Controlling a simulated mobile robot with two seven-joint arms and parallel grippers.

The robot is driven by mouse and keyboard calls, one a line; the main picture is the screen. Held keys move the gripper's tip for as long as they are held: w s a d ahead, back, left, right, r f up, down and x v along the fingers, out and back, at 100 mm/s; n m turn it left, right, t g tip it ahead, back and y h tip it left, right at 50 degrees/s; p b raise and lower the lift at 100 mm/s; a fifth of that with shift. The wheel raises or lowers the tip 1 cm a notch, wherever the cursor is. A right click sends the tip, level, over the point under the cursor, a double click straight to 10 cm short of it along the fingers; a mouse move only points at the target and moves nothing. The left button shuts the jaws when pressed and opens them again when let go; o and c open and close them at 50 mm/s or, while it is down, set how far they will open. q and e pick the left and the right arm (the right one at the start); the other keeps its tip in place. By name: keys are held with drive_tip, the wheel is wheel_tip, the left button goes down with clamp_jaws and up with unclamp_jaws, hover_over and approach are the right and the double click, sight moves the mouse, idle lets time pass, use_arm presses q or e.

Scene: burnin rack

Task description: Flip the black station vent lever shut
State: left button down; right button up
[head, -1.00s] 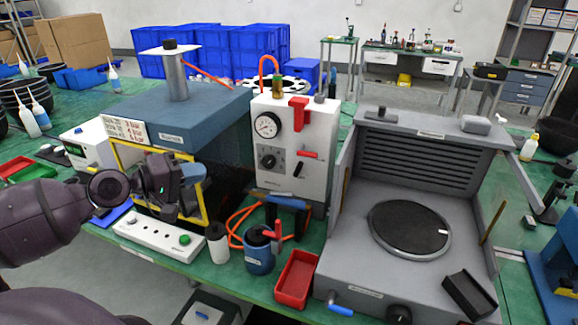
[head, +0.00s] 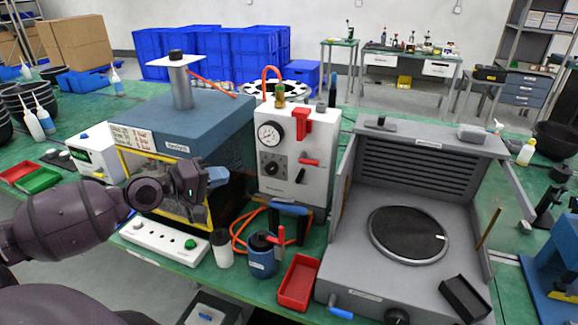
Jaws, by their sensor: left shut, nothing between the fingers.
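A white station (head: 283,200) with a round gauge and a black dial stands mid-table. A small black lever (head: 300,175) sits on its front at the lower right, slanted with its upper end to the right. A red lever (head: 309,161) lies about level just above it. My left gripper (head: 217,177) is shut and empty, left of the station and in front of the blue-topped chamber (head: 215,128). It is apart from the black lever. My right gripper is not in view.
A grey turntable unit (head: 345,260) stands at right. A white button strip (head: 150,236) lies below my left arm.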

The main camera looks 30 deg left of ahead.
use_arm(q)
drive_tip(key=p, duration=0.2)
approach(302, 174)
drive_tip(key=w+a+r, duration=0.1)
drive_tip(key=w+a, duration=0.2)
drive_tip(key=w, duration=0.3)
drive_tip(key=d, duration=0.1)
drive_tip(key=w+d+p, duration=0.1)
drive_tip(key=d, duration=0.1)
drive_tip(key=d+f+p, duration=0.1)
drive_tip(key=shift+w+d+f, duration=0.1)
drive_tip(key=shift+w+d, duration=0.05)
drive_tip(key=shift+w, duration=0.2)
idle(0.4)
